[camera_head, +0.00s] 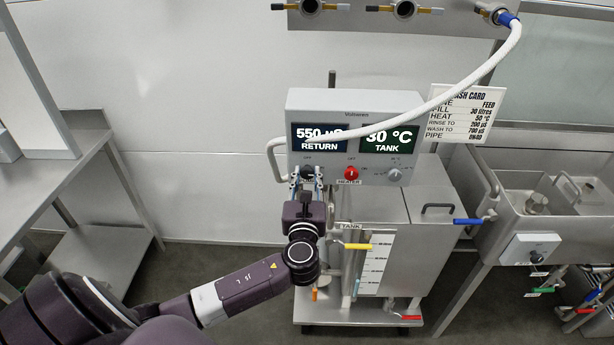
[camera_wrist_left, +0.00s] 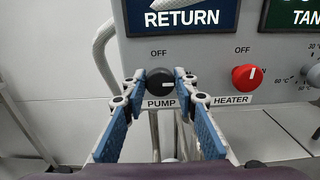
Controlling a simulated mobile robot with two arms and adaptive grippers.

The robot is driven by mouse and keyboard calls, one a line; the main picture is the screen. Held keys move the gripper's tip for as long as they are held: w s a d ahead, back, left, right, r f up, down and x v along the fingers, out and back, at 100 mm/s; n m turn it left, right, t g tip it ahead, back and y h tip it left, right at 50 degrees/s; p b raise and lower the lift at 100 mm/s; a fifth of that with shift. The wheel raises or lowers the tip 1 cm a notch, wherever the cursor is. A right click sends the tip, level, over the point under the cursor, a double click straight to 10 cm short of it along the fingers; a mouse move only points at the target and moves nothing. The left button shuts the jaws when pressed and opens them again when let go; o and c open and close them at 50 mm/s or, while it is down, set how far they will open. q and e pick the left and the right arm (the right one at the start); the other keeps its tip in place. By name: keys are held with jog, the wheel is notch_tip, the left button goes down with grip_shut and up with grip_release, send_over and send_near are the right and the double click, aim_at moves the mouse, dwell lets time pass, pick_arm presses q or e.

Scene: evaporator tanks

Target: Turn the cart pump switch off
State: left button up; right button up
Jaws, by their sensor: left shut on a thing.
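The cart's control box (camera_head: 330,103) has a black pump switch knob (camera_wrist_left: 158,78) on its front, with "OFF" printed above it and "PUMP" below. The knob's white mark looks roughly level, pointing to the right rather than up at "OFF". My left gripper (camera_head: 307,181) reaches up to the knob from the front; in the left wrist view its two blue-padded fingers (camera_wrist_left: 160,88) sit on either side of the knob and are shut on it. In the head view the gripper partly hides the knob. My right gripper is not in view.
A red heater knob (camera_head: 351,173) and a grey temperature knob (camera_head: 394,175) sit to the right on the same panel. A white hose (camera_head: 465,88) curves over the box. A steel table (camera_head: 48,180) stands left, a sink (camera_head: 555,200) right.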

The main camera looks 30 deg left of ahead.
pick_arm(q)
jog(key=shift+n, duration=0.7)
jog(key=n+b, duration=0.1)
jog(key=n, duration=0.2)
jog(key=shift+f+b, duration=0.1)
jog(key=shift+b, duration=0.2)
jog(key=n+b, duration=0.2)
jog(key=n, duration=0.2)
jog(key=shift+s+a+n, duration=0.1)
jog(key=shift+n, duration=0.3)
jog(key=n+b, duration=0.2)
jog(key=n, duration=0.2)
jog(key=shift+f+n, duration=0.15)
jog(key=shift+n, duration=0.15)
jog(key=n+b, duration=0.2)
jog(key=n, duration=0.2)
jog(key=shift+n, duration=0.3)
